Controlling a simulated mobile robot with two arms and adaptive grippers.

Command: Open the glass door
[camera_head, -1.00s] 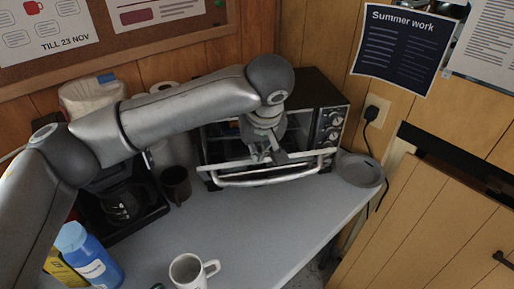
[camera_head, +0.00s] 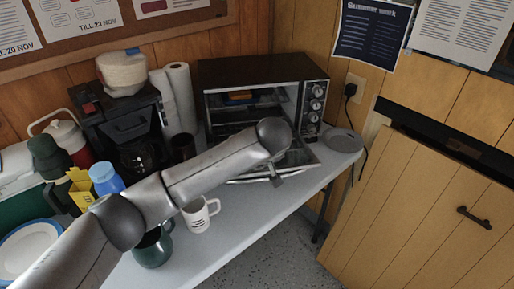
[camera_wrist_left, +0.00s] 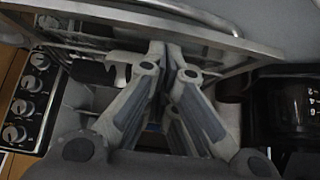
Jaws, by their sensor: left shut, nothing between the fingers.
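The toaster oven (camera_head: 255,82) stands on the worktop against the wood wall. Its glass door (camera_head: 300,156) is hinged down, and the inside shows above it. The door's far left part is hidden behind my left arm. My left gripper (camera_head: 277,176) is shut and empty, at the door's outer edge by the bar handle (camera_head: 246,180). In the left wrist view, my gripper's fingers (camera_wrist_left: 166,50) are together close to the door's frame (camera_wrist_left: 90,22), with the handle beyond it; I cannot tell whether they touch it. My right gripper is not in view.
A white mug (camera_head: 197,216) and a green mug (camera_head: 152,248) stand below my left arm. A coffee maker (camera_head: 122,125) and paper rolls (camera_head: 180,95) stand left of the oven. A grey plate (camera_head: 342,140) lies right of it.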

